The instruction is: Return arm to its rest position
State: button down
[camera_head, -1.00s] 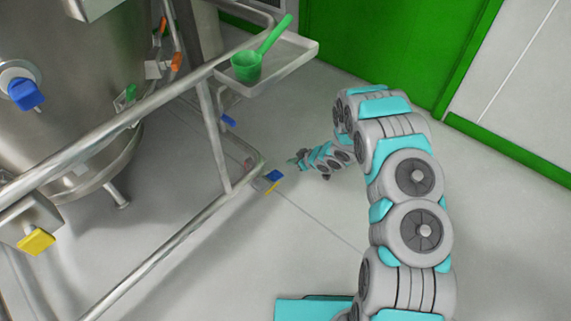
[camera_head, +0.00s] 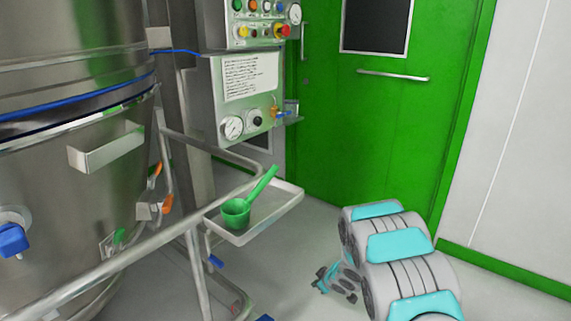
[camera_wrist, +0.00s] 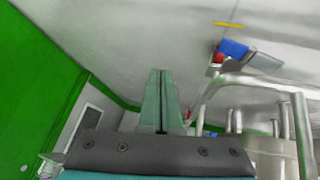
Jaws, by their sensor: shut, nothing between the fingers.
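My gripper (camera_head: 320,281) hangs low over the pale floor in the head view, small and partly hidden by my own grey and turquoise arm links. In the wrist view its two green-grey fingers (camera_wrist: 161,100) lie together with nothing between them. It is to the right of and lower in the picture than the tray with the scoop, and apart from both.
A green scoop (camera_head: 237,212) lies on a metal tray (camera_head: 277,212) fixed to a railing. A steel vessel (camera_head: 50,195) stands left, a control panel (camera_head: 238,80) behind. A green door (camera_head: 385,120) is at the back. Open floor lies around my gripper.

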jog(key=s+d+r+m+h, duration=0.3)
jog(key=d+r+h, duration=0.1)
jog(key=d+r, duration=0.7)
jog(key=s+d+r+m+g+h, duration=0.2)
jog(key=s+d+r+m+h, duration=0.1)
jog(key=s+r, duration=0.7)
jog(key=s+a+r+m+g+y, duration=0.1)
jog(key=s+a+r+g, duration=0.1)
jog(key=s, duration=1)
jog(key=s+a+r+m+g+y, duration=0.1)
jog(key=s+a+r+g, duration=0.1)
jog(key=s, duration=1.1)
jog(key=s+a+r+m+g+y, duration=0.1)
jog(key=s+a+r, duration=0.3)
jog(key=s, duration=0.8)
jog(key=shift+s+a+r+g+y, duration=0.2)
jog(key=shift+s+a+g+y, duration=0.1)
jog(key=shift+a+g, duration=0.55)
jog(key=c, duration=1.5)
grip_release()
jog(key=shift+w, duration=0.1)
